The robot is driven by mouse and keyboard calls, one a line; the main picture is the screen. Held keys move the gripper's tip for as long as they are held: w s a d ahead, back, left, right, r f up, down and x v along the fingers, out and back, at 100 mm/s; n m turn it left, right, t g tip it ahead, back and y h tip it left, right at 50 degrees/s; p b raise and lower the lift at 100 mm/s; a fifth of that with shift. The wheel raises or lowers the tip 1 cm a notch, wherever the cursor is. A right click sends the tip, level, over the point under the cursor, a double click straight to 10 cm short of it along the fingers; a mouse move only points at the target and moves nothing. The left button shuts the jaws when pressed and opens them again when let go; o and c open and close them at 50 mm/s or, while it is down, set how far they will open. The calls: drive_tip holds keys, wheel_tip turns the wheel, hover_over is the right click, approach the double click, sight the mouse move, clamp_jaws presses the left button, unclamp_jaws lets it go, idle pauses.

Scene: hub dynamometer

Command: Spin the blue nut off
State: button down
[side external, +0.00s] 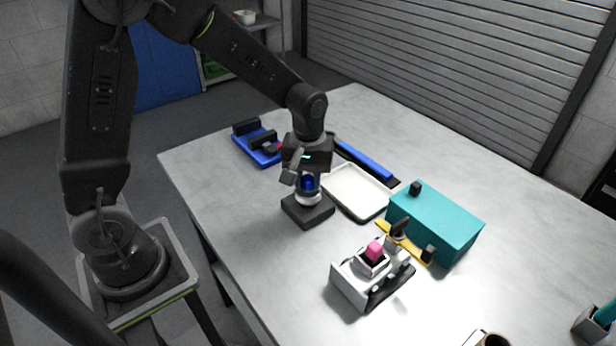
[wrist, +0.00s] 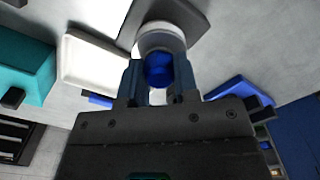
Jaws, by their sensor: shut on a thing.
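The blue nut (side external: 308,182) sits at the top of a hub with a white ring (side external: 307,199) on a dark square base (side external: 308,213). In the wrist view the blue nut (wrist: 158,68) is between my two fingers, with the pale ring (wrist: 162,37) around and beyond it. My gripper (side external: 306,176) points down over the hub and is shut on the nut; it also shows in the wrist view (wrist: 159,75). The nut's thread and lower side are hidden.
A white tray (side external: 379,208) lies just right of the hub. A blue holder (side external: 266,156) is behind left. The front left table is clear.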

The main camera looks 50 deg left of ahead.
drive_tip(key=n, duration=0.5)
drive_tip(key=shift+n, duration=0.3)
drive_tip(key=n, duration=1)
drive_tip(key=shift+r+n, duration=0.1)
drive_tip(key=shift+n, duration=0.2)
drive_tip(key=n, duration=0.5)
drive_tip(key=c, duration=1)
unclamp_jaws()
